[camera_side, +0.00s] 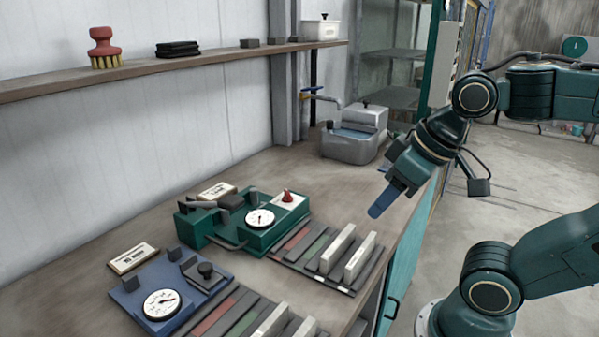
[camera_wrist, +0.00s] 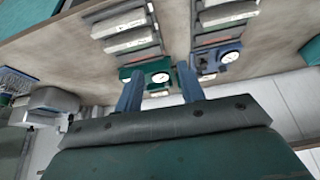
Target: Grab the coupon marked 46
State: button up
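Two pale coupons, one on the left (camera_side: 337,248) and one on the right (camera_side: 360,256), stand in a dark slotted rack (camera_side: 283,257) beside the green gauge device. More pale coupons (camera_side: 270,322) stand in a second rack (camera_side: 215,318) at the front edge of the side view. Pale coupons also show in both racks in the wrist view, upper left (camera_wrist: 130,40) and upper right (camera_wrist: 225,14). I cannot read any number, so I cannot tell which is 46. My gripper (camera_side: 378,211) is above the bench's right edge, apart from the coupons. In the wrist view its blue fingers (camera_wrist: 160,70) are spread, with nothing held between them.
A green gauge device (camera_side: 225,228) and a blue gauge device (camera_side: 130,296) sit behind the racks. A grey water bath (camera_side: 345,145) stands farther back. A wall shelf (camera_side: 220,62) holds a red brush (camera_side: 104,45). The bench between the bath and green device is clear.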

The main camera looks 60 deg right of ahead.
jog(key=m, duration=0.1)
jog(key=m+g+y, duration=0.1)
jog(key=m+g, duration=0.3)
jog(key=m, duration=0.5)
send_over(362, 249)
jog(key=a, duration=0.3)
notch_tip(362, 249, down, 3)
jog(key=d+f+m+g+y, duration=0.1)
jog(key=d+f+m+y, duration=0.2)
jog(key=d+f+m, duration=0.2)
jog(key=shift+d+f+m+g+y, duration=0.3)
jog(key=shift+d+m, duration=1.1)
jog(key=shift+d, duration=0.45)
jog(key=shift+x, duration=4.3)
jog(key=shift+x, duration=2.55)
jog(key=shift+a, duration=0.1)
